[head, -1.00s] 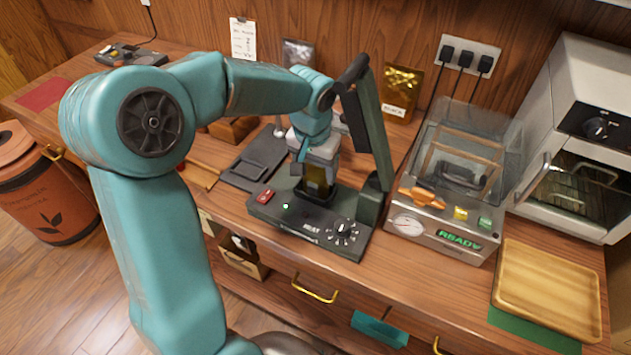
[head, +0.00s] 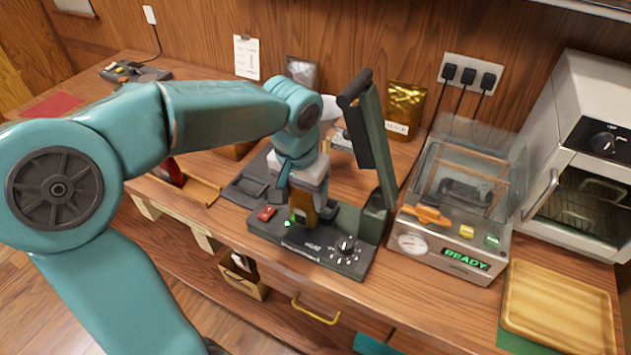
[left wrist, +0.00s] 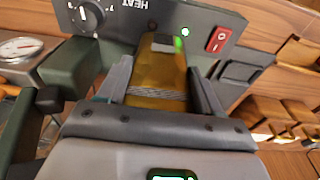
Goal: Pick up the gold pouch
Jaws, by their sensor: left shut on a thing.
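A gold pouch (left wrist: 155,78) is between the fingers of my left gripper (left wrist: 160,92) in the left wrist view. The gripper is shut on it. In the head view the left gripper (head: 302,196) points down over the dark green heat sealer (head: 285,243), with the pouch's gold side (head: 303,212) partly hidden by the gripper. I cannot tell whether the pouch touches the sealer. A second gold pouch (head: 405,100) with a white label stands at the wall behind. My right gripper is not in view.
The sealer's raised arm (head: 370,140) stands just right of my gripper. A clear-lidded machine reading READY (head: 465,262) is further right, then an oven (head: 585,150) and a wooden tray (head: 558,310). A silver pouch (head: 301,72) stands at the back.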

